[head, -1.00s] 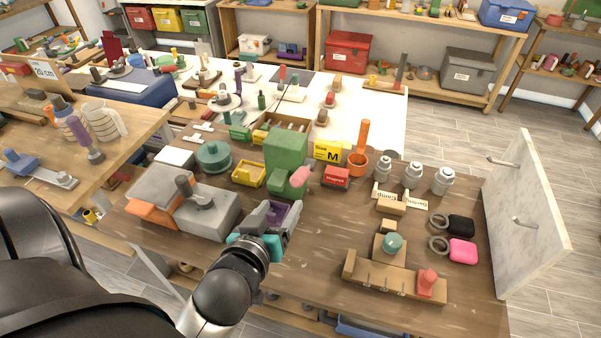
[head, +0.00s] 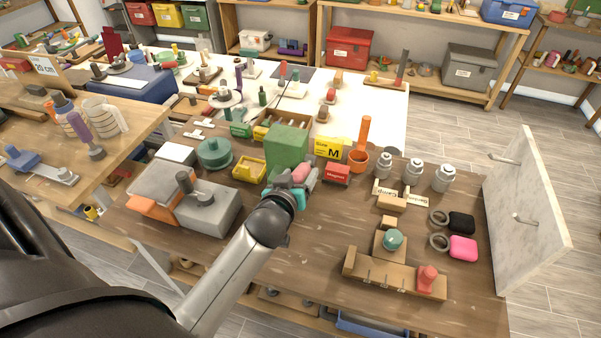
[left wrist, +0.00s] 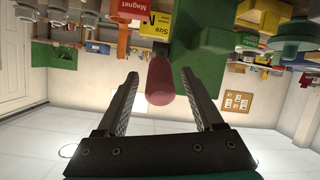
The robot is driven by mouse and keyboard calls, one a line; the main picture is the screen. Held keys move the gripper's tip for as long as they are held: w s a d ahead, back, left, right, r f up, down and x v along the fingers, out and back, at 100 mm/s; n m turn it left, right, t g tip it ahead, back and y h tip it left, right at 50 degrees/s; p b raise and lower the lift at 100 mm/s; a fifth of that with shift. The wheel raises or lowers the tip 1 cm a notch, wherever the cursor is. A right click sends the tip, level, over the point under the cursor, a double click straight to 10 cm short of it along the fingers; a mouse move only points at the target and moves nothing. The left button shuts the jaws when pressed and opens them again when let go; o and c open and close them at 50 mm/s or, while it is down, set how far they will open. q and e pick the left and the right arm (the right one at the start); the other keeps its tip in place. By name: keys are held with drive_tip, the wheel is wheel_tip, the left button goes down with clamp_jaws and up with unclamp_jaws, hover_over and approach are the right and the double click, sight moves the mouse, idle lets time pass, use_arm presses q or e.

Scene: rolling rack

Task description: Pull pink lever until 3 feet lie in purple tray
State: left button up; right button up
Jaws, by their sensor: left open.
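The green dispenser block (head: 287,146) stands in the middle of the wooden bench. Its pink lever (head: 300,172) sticks out at the front right. My left gripper (head: 301,179) is at the lever, open. In the left wrist view, the pink lever (left wrist: 160,84) shows between the two spread fingers of my gripper (left wrist: 160,74), with a gap on either side. The green block (left wrist: 205,50) rises just beyond the fingertips. The purple tray is hidden behind my gripper and arm, so its contents cannot be seen. My right gripper is not in view.
A red magnet box (head: 337,174) and a yellow size card (head: 329,150) stand close to the right of the lever. A yellow bin (head: 249,168) and a grey machine (head: 207,210) are to the left.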

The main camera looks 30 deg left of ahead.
use_arm(q)
drive_tip(key=shift+w+a+f, duration=0.15)
drive_tip(key=shift+w+f, duration=0.1)
drive_tip(key=shift+w, duration=0.35)
clamp_jaws()
idle(1.2)
